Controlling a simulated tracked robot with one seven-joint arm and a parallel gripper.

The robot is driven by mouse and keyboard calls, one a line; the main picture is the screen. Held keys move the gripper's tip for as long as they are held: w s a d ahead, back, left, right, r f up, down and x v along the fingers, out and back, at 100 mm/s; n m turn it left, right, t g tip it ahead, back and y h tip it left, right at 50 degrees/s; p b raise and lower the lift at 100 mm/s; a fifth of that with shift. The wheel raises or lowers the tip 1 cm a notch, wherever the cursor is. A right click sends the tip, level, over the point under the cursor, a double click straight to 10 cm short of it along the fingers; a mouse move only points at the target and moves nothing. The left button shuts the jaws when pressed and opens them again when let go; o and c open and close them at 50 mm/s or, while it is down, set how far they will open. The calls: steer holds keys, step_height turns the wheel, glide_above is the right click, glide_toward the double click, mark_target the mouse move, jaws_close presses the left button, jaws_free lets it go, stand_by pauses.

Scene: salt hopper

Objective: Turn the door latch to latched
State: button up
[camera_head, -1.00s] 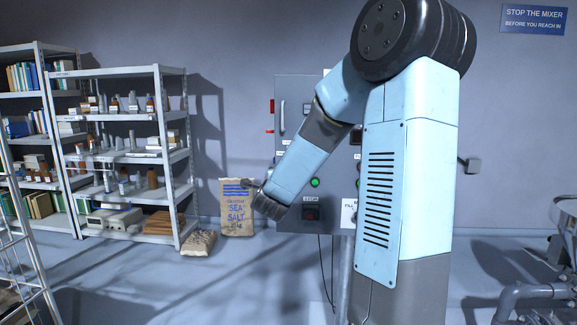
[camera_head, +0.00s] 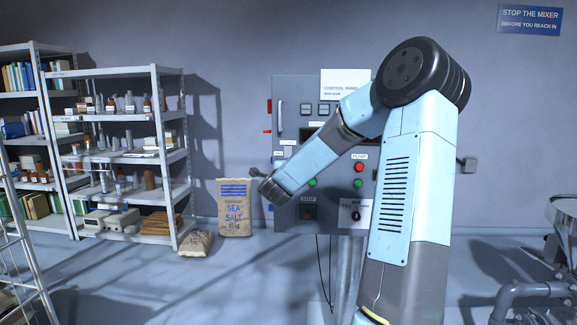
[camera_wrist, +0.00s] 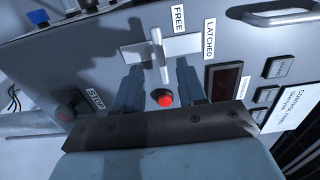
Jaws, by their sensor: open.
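The door latch (camera_wrist: 158,42) shows in the wrist view as a pale upright bar crossing a light plate. One end of the bar points toward the FREE label (camera_wrist: 178,18); the LATCHED label (camera_wrist: 209,39) is to the right. My gripper (camera_wrist: 158,70) is open, with one dark finger on each side of the bar's lower part in the picture. I cannot tell whether either finger touches it. In the head view my gripper (camera_head: 258,175) is at the left edge of the grey control cabinet (camera_head: 300,90), and the latch cannot be made out there.
The cabinet face carries a red button (camera_wrist: 165,98), a dark display (camera_wrist: 226,82) and a door handle (camera_wrist: 284,16). In the head view a sea salt sack (camera_head: 235,215) stands left of the cabinet, and shelves (camera_head: 125,155) stand farther left. Open floor lies in front.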

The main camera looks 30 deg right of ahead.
steer(key=shift+x, duration=2.5)
